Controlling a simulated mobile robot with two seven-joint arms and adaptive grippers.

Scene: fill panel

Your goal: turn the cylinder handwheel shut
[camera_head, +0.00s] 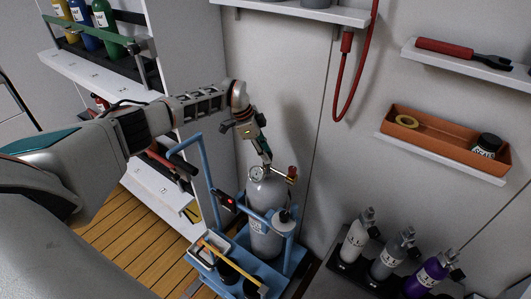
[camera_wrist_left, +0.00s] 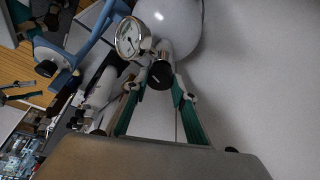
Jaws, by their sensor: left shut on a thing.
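The grey gas cylinder (camera_head: 266,212) stands upright in a blue wheeled cart (camera_head: 283,268); its rounded top also shows in the wrist view (camera_wrist_left: 178,22). A round white gauge (camera_wrist_left: 131,37) sits on its valve, left of the black handwheel (camera_wrist_left: 161,75). My left gripper (camera_head: 267,161) reaches down to the valve from above. In the wrist view its two green-padded fingers (camera_wrist_left: 158,88) are on either side of the black handwheel and shut on it. In the head view the fingers hide the handwheel.
A red-handled fitting (camera_head: 291,172) is right of the valve. The cart's blue handle (camera_head: 207,165) rises at left. Several small bottles (camera_head: 389,258) stand at lower right. A wall shelf holds an orange tray (camera_head: 440,144). A red hose (camera_head: 345,90) hangs on the wall.

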